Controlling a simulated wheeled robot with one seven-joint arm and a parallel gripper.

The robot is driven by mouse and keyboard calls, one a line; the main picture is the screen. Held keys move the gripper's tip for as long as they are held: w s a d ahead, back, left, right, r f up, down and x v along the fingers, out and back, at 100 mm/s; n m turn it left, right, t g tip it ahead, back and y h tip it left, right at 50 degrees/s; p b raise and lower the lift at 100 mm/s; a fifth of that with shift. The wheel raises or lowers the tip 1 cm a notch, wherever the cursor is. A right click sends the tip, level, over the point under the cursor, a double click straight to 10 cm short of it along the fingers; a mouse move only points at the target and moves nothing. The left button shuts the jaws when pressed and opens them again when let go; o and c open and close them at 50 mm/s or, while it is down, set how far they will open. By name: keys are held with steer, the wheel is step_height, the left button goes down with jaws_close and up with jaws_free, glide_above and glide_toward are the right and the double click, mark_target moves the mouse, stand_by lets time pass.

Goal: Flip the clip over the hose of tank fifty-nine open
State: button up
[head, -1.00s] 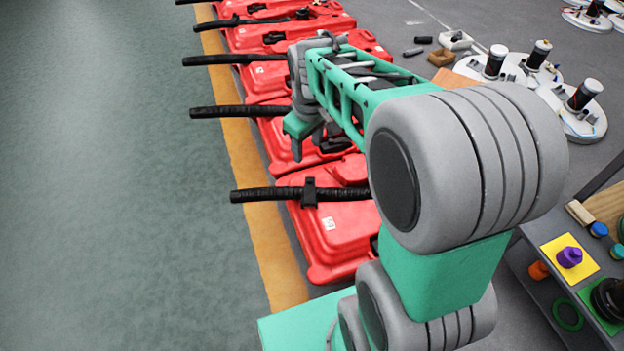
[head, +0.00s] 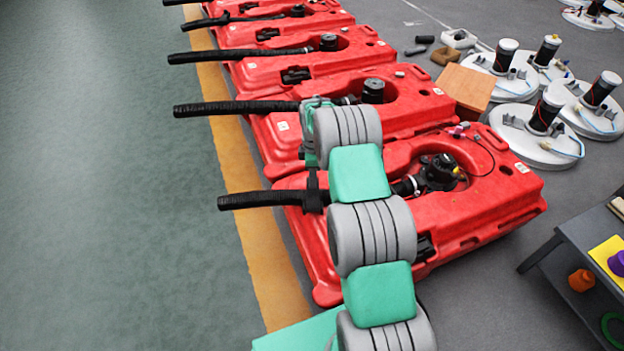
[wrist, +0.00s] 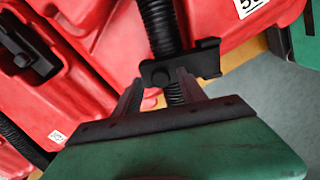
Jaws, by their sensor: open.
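The nearest red tank (head: 470,205) has a black ribbed hose (head: 255,199) sticking out to the left. A black clip (head: 313,197) sits across this hose over the tank's edge. In the wrist view the clip (wrist: 205,60) is a dark bar lying across the hose (wrist: 158,22), and it looks closed. A white label (wrist: 248,6) beside it is cut off after a "5". My gripper (wrist: 160,80) is open, with its fingertips apart at the clip's near side and the hose between them. Whether they touch the clip is unclear. In the head view my arm mostly hides the gripper.
More red tanks (head: 300,55) with black hoses stand in a row behind. White round units (head: 535,135) and an orange-brown box (head: 465,88) are at the right. A dark table (head: 585,240) stands at the lower right. The green floor (head: 90,180) at the left is clear.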

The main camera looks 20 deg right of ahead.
steer(key=shift+f, duration=0.4)
steer(key=shift+a, duration=0.1)
steer(key=shift+c, duration=0.2)
jaws_close()
stand_by(0.9)
